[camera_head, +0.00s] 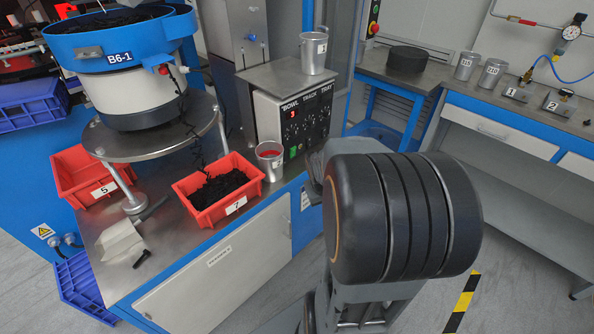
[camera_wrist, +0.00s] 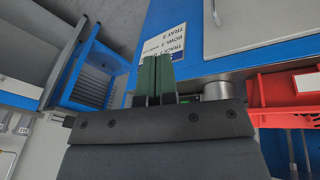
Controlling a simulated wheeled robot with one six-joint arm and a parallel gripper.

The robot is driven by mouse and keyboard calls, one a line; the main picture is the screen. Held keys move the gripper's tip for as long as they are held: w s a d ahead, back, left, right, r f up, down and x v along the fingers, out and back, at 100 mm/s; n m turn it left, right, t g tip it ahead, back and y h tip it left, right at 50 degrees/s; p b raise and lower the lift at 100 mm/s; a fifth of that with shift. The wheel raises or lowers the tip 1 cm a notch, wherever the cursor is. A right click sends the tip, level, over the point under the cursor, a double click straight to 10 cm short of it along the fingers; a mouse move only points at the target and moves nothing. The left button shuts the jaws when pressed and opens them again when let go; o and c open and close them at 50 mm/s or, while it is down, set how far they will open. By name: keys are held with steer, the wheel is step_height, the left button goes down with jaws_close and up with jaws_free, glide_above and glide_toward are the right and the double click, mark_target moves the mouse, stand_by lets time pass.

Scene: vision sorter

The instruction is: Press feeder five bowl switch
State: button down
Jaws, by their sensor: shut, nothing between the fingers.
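A control box (camera_head: 290,105) stands on the steel bench, its dark front panel marked BOWL, TRACK and TRAY. Which one is the feeder five bowl switch is too small to tell. My gripper shows in the wrist view with its green fingers (camera_wrist: 157,62) together and empty, in front of a white label with TRACK, BOWL and TRAY lines (camera_wrist: 165,42).
A blue-rimmed bowl feeder (camera_head: 120,60) marked B6-1 stands at left. Red bins 5 (camera_head: 90,180) and 7 (camera_head: 220,190) sit on the bench. One metal cup (camera_head: 270,160) stands before the box, another (camera_head: 313,52) on top. A side bench (camera_head: 520,105) is at right.

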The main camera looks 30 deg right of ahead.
mark_target(293, 150)
steer(key=w+d+f+n+t+h+b, duration=0.1)
steer(key=w+d+f+n+t+b, duration=0.3)
steer(key=d+f, duration=0.45)
steer(key=w+d+f+n+t+h+b, duration=0.2)
steer(key=d+f+n+t+b, duration=0.25)
steer(key=d+f, duration=0.35)
steer(key=w+a+r+n+t+y, duration=0.2)
steer(key=a+r+n+t+y, duration=0.1)
steer(key=n, duration=0.4)
steer(key=w+a+r+n+t+y, duration=0.2)
steer(key=a+r+n+t+y, duration=0.1)
steer(key=r+n+t+y, duration=0.2)
step_height(293, 150, up, 2)
steer(key=n+y, duration=0.1)
steer(key=n, duration=0.2)
steer(key=shift+w+a+r+t+y+b, duration=0.25)
steer(key=shift+a+t+y+b, duration=0.05)
steer(key=shift+a+t, duration=0.1)
steer(key=shift+w, duration=0.1)
steer(key=b+x, duration=0.1)
steer(key=x, duration=1.3)
steer(key=shift+d, duration=0.2)
